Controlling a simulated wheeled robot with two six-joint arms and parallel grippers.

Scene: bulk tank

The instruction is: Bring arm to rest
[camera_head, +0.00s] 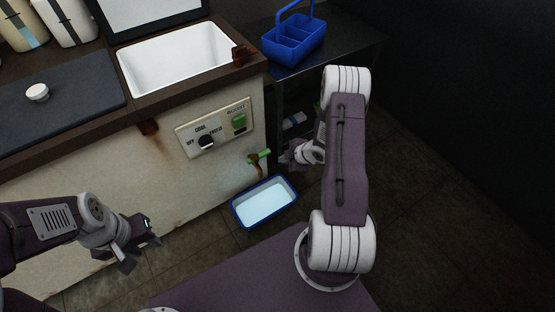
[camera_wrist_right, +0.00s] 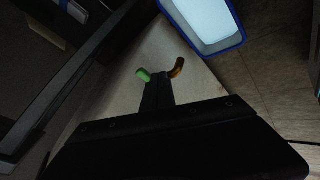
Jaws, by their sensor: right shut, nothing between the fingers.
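My right gripper (camera_head: 286,158) is low beside the tank's front, a little right of a tap with a green handle (camera_head: 259,156). In the right wrist view its fingers (camera_wrist_right: 158,88) are together and empty, pointing toward the green handle (camera_wrist_right: 143,75) and the rusty brown spout (camera_wrist_right: 178,67). I cannot tell whether they touch the tap. My right arm reaches forward and folds down from its base. My left gripper (camera_head: 144,250) hangs at the lower left, in front of the tank's pale panel, with its fingers apart and nothing between them.
A blue-rimmed tray (camera_head: 236,213) holding pale liquid lies on the floor below the tap. The tank's front (camera_head: 190,190) carries a control panel (camera_head: 216,127) with a dark knob and a green switch. A blue caddy (camera_head: 293,40) stands on a dark side table. Open floor lies to the right.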

